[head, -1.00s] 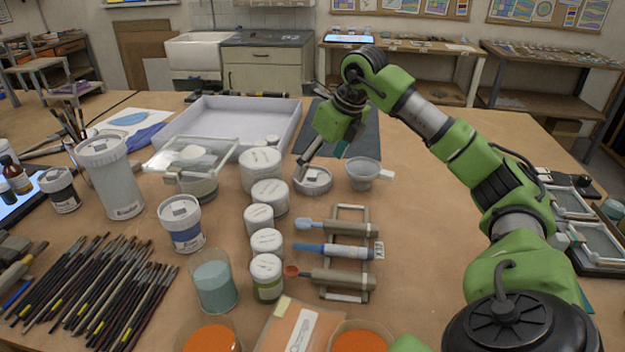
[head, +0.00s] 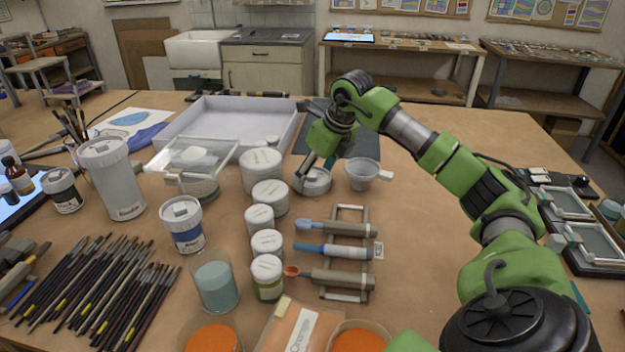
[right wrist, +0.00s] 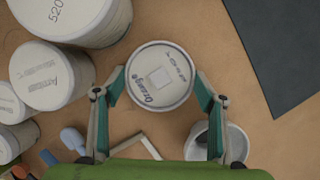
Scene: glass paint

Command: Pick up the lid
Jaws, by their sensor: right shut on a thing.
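The lid (head: 315,184) is a round, pale, low piece with a small square and dark lettering on top. In the head view it is at the middle of the table, between the white jars and a small cup. It also shows in the right wrist view (right wrist: 160,78). My right gripper (head: 316,173) reaches down from above, its fingers on opposite sides of the lid. In the right wrist view the right gripper (right wrist: 159,82) is shut on the lid's rim. I cannot tell whether the lid is lifted. My left gripper is not in view.
White-topped jars (head: 270,197) stand close on the left. A grey cup with a handle (head: 362,174) is close on the right. A tool rack (head: 346,226) lies in front, and a white tray (head: 232,106) behind. The table to the right of the cup is mostly clear.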

